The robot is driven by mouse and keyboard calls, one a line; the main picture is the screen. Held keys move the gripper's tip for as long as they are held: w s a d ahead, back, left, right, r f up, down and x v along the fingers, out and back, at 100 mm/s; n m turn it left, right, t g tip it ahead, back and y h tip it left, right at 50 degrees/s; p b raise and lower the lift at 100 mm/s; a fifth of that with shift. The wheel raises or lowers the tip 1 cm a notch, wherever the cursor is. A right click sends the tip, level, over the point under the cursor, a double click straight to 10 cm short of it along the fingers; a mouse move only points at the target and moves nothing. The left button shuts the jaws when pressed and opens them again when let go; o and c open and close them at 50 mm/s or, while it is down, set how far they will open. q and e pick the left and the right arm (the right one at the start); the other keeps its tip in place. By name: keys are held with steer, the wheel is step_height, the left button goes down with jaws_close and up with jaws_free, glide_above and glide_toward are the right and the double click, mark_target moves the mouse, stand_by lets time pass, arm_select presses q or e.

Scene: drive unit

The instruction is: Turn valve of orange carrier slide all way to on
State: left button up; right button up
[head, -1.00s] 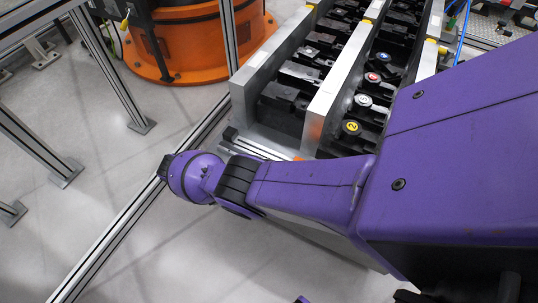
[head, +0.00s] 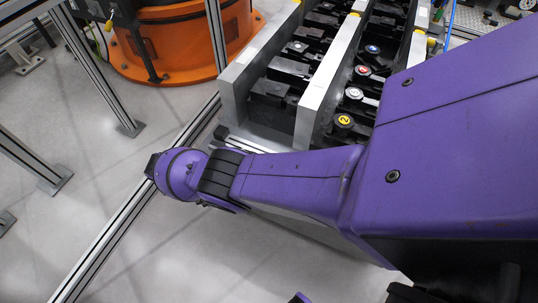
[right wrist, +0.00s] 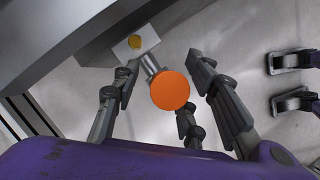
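Clear gaps show at the left and right; contact at the third finger cannot be told. The knob and both grippers are not visible there.
Black modules (head: 270,92), several with coloured round caps, fill the rows between the rails. An orange round base (head: 180,45) stands at the back left. Aluminium frame posts (head: 98,70) and a floor rail (head: 115,228) are on the left. Open floor (head: 70,130) lies between them.

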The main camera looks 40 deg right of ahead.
steer(key=shift+w+a+r, duration=0.1)
steer(key=shift+a, duration=0.05)
steer(key=v, duration=1.2)
stand_by(2.8)
